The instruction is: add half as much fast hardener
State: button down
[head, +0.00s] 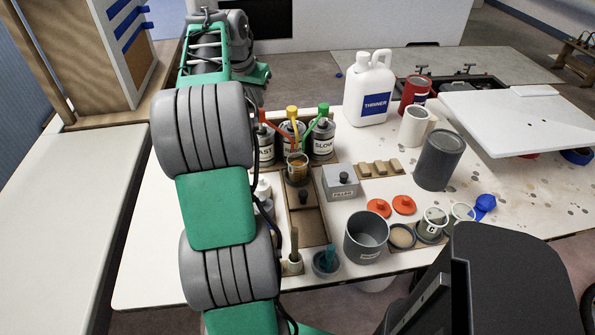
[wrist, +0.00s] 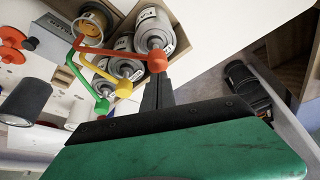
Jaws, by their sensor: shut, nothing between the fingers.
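The FAST can (head: 266,151) stands leftmost of three pump cans, partly behind my arm, with a red pump head (head: 262,115). The middle can (head: 291,135) has a yellow pump, and the SLOW can (head: 321,145) a green one. Their spouts converge over a mixing cup (head: 297,170) with orange-brown colour on it; its fill level is unclear. In the wrist view, my gripper (wrist: 157,78) is shut and empty, its tips at the red pump head (wrist: 157,59); whether they touch is unclear. The cup (wrist: 89,28) shows at upper left. The fingers are hidden in the head view.
A white THINNER jug (head: 369,90) stands behind right. A grey box (head: 340,181), grey tin (head: 367,237), dark roller-like cylinder (head: 439,160) and orange lids (head: 404,204) crowd the table. A white panel (head: 510,115) overhangs at right. The left bench (head: 60,200) is clear.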

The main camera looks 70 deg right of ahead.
aim_at(259, 111)
jog(key=shift+f+b, duration=1.4)
jog(key=shift+f, duration=0.65)
jog(key=shift+r, duration=0.1)
jog(key=shift+r+p, duration=1.9)
notch_tip(259, 111, up, 3)
jog(key=p, duration=0.3)
jog(key=shift+r, duration=0.15)
